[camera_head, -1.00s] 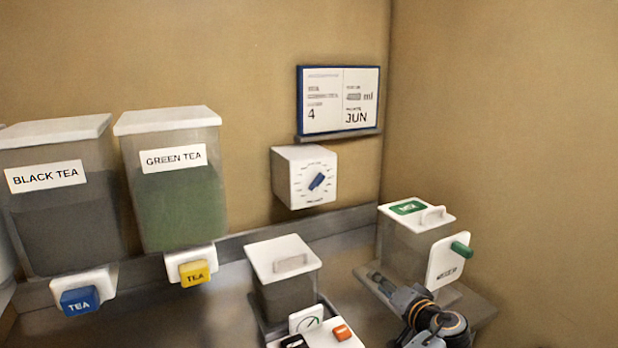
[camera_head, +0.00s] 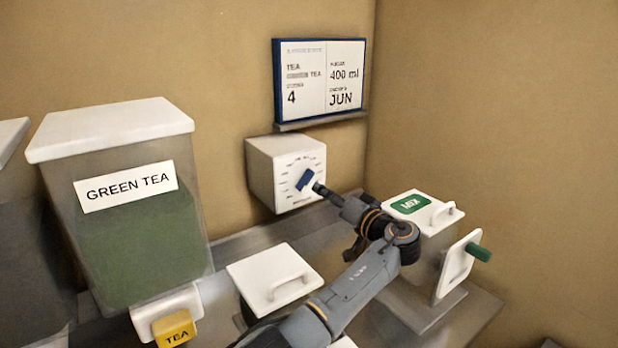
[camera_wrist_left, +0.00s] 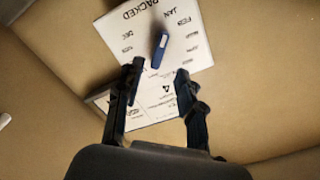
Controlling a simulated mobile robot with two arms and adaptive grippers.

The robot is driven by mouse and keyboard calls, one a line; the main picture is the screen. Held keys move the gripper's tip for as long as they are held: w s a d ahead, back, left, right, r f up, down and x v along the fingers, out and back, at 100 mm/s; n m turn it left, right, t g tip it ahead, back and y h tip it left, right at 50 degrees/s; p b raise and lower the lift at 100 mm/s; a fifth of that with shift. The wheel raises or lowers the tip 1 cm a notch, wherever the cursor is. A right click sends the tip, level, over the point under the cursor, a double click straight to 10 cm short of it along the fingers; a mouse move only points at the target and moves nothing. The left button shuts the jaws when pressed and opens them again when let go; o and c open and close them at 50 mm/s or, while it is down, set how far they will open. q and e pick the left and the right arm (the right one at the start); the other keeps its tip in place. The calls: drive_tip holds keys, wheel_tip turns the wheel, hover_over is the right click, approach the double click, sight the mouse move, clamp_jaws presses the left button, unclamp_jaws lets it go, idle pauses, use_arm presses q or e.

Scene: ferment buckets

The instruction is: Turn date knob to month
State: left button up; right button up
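The date knob is a blue bar handle (camera_head: 305,179) on the front of a white dial box (camera_head: 270,175) on the back wall. It also shows in the left wrist view (camera_wrist_left: 160,49), just beyond the fingertips. Month names ring it there, with JAN, FEB and DEC readable. My left gripper (camera_head: 325,190) reaches up at the lower right of the knob in the head view. In the wrist view the left gripper's fingers (camera_wrist_left: 154,78) are apart with nothing between them. The wall card (camera_head: 320,80) reads JUN. My right gripper is not in view.
A mix container (camera_head: 415,215) with a green handle stands right of my left arm. A green tea dispenser (camera_head: 135,215) with a yellow tap (camera_head: 174,329) is at left. A lidded container (camera_head: 274,277) sits below the dial box, near my forearm.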

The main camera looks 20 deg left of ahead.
sight(308, 182)
use_arm(q)
drive_tip(key=p+x, duration=0.1)
drive_tip(key=x, duration=0.6)
drive_tip(key=shift+w+a+p, duration=0.2)
drive_tip(key=shift+a+p, duration=0.1)
drive_tip(key=shift+c, duration=0.2)
clamp_jaws()
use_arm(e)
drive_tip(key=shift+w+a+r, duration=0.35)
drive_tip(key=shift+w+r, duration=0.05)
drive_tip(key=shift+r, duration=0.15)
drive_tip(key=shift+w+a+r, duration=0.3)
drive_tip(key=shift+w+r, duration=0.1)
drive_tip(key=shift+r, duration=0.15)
